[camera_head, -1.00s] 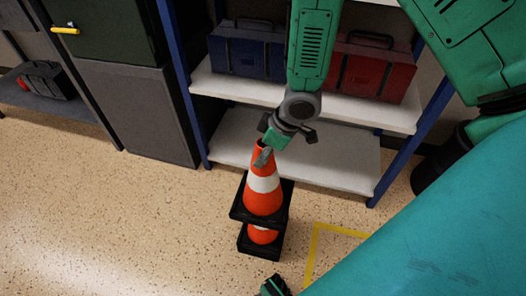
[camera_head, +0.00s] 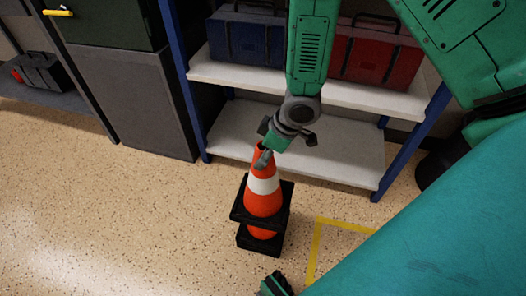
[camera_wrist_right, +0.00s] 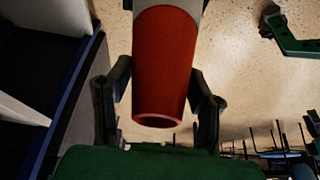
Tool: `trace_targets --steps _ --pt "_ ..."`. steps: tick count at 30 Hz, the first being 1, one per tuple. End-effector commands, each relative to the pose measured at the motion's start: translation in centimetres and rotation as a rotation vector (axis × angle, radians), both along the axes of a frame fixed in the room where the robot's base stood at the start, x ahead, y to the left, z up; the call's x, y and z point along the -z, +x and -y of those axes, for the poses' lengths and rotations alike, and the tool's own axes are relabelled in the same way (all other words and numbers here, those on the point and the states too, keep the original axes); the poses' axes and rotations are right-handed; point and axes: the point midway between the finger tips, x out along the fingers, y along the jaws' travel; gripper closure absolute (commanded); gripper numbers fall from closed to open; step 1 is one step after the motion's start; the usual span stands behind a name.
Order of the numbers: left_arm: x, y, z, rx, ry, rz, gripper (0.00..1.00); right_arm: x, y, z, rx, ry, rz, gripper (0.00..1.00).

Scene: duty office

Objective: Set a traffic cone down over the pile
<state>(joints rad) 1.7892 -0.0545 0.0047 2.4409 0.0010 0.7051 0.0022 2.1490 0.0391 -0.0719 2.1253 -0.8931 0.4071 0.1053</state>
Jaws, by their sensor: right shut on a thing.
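An orange traffic cone with a white band (camera_head: 264,186) and a black square base hangs upright from my right gripper (camera_head: 266,148), which is shut on its top. In the right wrist view the fingers (camera_wrist_right: 160,97) flank the red-orange tip of this cone (camera_wrist_right: 162,75). The pile (camera_head: 258,244) is directly below; a strip of orange and a black base show under the held cone's base. The held cone surrounds the upper part of the pile's cone, with a small gap between the bases. My left gripper (camera_head: 274,286) shows partly at the bottom edge; its fingers are unclear.
A yellow floor outline (camera_head: 314,250) lies right of the pile. Behind stands a blue-framed shelf (camera_head: 345,165) with a blue toolbox (camera_head: 235,42) and a red toolbox (camera_head: 378,62). A grey cabinet (camera_head: 135,105) stands at left. The floor left of the pile is clear.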

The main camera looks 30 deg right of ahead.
Motion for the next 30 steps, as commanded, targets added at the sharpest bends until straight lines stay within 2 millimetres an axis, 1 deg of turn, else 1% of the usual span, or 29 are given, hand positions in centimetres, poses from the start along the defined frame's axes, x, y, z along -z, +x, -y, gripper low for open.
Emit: trace_targets --steps 1,21,30 --pt "0.4 0.0 0.0 0.0 0.0 0.0 0.6 0.5 0.1 0.0 0.0 0.001 0.002 1.0" --pt "3.2 0.0 0.0 0.0 0.0 0.0 0.6 5.4 0.1 0.0 -0.001 0.0 0.002 1.0" --pt "3.1 0.0 0.0 0.0 0.0 0.0 0.6 7.5 0.1 0.0 -0.001 0.0 0.001 1.0"
